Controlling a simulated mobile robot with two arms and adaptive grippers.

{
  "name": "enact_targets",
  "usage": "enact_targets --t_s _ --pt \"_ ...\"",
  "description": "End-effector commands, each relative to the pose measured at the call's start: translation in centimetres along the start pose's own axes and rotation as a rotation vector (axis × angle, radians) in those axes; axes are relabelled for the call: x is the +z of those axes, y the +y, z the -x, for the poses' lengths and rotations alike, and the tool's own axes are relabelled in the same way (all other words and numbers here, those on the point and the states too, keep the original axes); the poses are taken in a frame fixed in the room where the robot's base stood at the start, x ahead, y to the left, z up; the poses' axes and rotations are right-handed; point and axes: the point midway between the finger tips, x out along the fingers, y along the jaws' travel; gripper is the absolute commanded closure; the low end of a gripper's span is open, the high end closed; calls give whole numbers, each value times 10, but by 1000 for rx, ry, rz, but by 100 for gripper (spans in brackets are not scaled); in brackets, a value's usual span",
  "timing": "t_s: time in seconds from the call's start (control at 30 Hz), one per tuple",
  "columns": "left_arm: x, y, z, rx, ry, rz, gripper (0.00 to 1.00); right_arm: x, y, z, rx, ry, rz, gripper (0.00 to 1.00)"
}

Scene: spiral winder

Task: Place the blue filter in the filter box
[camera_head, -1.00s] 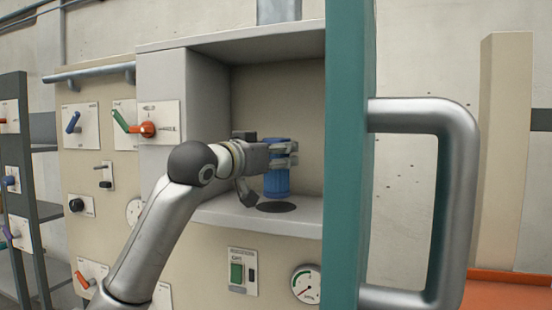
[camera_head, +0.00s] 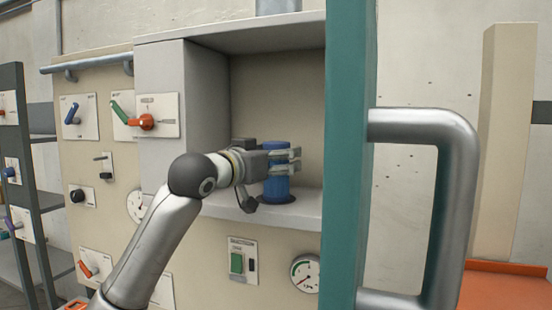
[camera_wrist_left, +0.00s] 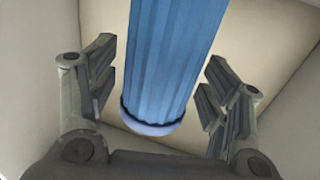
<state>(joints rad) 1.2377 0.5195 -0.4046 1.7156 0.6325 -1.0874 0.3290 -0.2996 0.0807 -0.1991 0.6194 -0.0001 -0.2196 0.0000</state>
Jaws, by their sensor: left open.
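The blue filter (camera_head: 277,187) is a ribbed cylinder standing upright in the filter box (camera_head: 280,92), an open recess in the beige panel. Its lower end is at the dark round spot on the box floor; I cannot tell how deep it sits. My left gripper (camera_head: 292,160) reaches in from the left at the filter's upper part. In the left wrist view the filter (camera_wrist_left: 165,60) stands between the two open fingers, with a visible gap on each side. My right gripper is not in view.
A teal door edge (camera_head: 349,150) with a big metal handle (camera_head: 460,190) stands just right of the box. Levers, including a red-knobbed one (camera_head: 147,122), and a gauge (camera_head: 305,274) are on the panel around it. The box has bare walls and a shelf-like floor.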

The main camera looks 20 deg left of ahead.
Motion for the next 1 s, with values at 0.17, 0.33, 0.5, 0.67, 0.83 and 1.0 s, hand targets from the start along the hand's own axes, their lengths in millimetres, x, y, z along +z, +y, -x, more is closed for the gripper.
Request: enact_targets --t_s 0.17,0.33,0.5,0.67,0.83,1.0 --pt "-3 0 0 0 1 0 28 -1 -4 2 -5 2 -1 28" --pt "1 0 15 0 2 -2 28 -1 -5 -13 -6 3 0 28" --pt "3 0 48 -1 5 -3 28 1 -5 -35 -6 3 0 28" --pt "2 0 82 -1 5 -3 28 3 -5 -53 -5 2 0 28" --pt "0 -1 108 -2 3 -1 28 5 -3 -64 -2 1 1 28" --pt "-2 0 119 0 1 -1 28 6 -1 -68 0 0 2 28"
